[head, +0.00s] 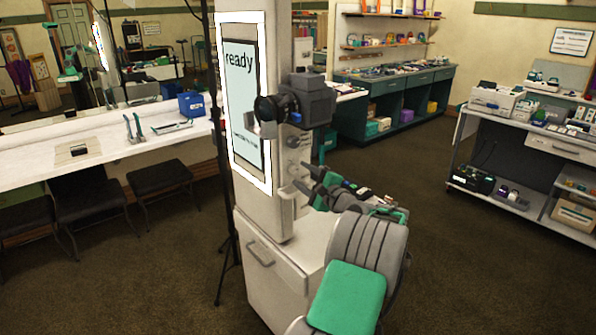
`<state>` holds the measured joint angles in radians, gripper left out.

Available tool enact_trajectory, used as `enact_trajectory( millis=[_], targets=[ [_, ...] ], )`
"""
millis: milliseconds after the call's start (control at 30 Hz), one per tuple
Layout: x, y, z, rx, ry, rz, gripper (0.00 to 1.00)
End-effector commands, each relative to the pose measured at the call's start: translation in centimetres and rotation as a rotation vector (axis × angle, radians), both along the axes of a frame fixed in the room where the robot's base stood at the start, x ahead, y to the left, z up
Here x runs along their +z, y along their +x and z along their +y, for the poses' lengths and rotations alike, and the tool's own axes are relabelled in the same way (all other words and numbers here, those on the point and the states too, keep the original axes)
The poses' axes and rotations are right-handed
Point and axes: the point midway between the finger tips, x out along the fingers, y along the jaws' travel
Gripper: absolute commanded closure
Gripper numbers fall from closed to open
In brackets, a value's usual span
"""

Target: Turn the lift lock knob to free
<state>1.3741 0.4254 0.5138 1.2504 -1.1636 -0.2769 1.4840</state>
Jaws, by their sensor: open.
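A pale upright cabinet column (268,215) stands in the middle of the head view. On its right-hand face, below a dark camera-like unit, is a small round grey knob (293,142), which I take to be the lift lock knob. Its pointer and markings are too small to read, so I cannot tell its setting. My gripper (307,178) is open, a little below and to the right of the knob, with its fingers toward the column face. It appears apart from the knob. My grey and green arm hides part of the column's lower right side.
The dark camera-like unit (300,103) juts out above the knob. A lit screen reading "ready" (243,100) is on the column's left face. A white counter (110,150) with stools is at left. A shelving cart (530,150) stands at right, with open floor before it.

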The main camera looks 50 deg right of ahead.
Motion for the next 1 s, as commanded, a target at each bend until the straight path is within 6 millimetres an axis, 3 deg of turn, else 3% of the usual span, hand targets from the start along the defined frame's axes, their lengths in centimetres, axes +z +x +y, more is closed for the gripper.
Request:
enact_trajectory(
  millis=[100, 200, 467, 1000],
  targets=[
    [0.2, 2.0, -0.5, 0.002, -0.001, 0.000, 0.51],
    [0.1, 2.7, -0.8, 0.000, -0.002, 0.001, 0.51],
    [0.0, 2.9, -0.8, 0.000, -0.002, 0.002, 0.52],
    [0.0, 2.9, -0.8, 0.000, -0.003, 0.002, 0.96]
  ],
)
